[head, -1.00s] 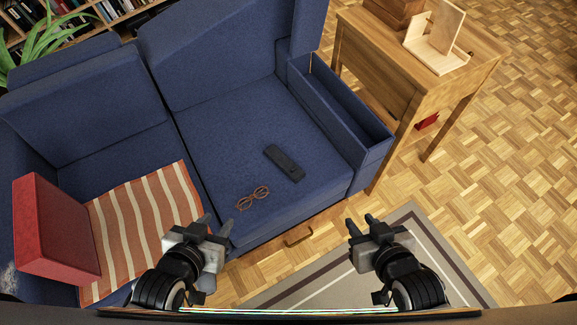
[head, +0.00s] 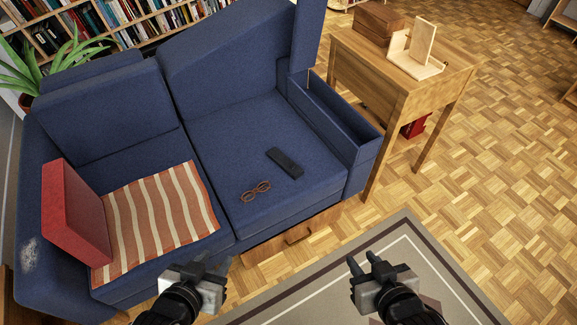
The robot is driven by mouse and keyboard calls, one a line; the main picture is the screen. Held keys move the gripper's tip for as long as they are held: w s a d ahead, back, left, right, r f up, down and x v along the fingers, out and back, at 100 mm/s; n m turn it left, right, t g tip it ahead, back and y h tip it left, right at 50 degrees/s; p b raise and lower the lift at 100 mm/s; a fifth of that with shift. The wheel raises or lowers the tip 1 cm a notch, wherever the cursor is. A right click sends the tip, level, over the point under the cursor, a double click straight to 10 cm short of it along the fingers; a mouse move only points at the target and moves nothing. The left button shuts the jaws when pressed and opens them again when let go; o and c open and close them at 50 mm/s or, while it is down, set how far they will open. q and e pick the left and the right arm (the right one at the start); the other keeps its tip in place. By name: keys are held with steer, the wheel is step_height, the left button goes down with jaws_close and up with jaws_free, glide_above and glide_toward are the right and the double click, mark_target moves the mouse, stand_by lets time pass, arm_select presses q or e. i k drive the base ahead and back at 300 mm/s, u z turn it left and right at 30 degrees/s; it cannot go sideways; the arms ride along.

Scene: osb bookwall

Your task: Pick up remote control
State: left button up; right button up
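The remote control (head: 285,163) is a dark, slim bar lying flat on the right seat of the blue sofa (head: 225,135). Brown-framed glasses (head: 256,192) lie on the same seat, just to the left and nearer to me. My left gripper (head: 213,262) is low in the view, in front of the sofa, with its fingers apart and nothing between them. My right gripper (head: 365,263) is over the rug side, also with its fingers apart and empty. Both grippers are well short of the remote control, which is fully visible.
A red cushion (head: 75,212) and a striped orange blanket (head: 160,222) cover the left seat. The sofa's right arm has an open compartment (head: 335,112). A wooden side table (head: 385,75) stands to the right. Wooden floor and a rug (head: 400,240) lie in front.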

mark_target(276, 155)
steer(key=z, duration=2.45)
steer(key=i, duration=2.8)
steer(key=u, duration=3.6)
steer(key=i, duration=1)
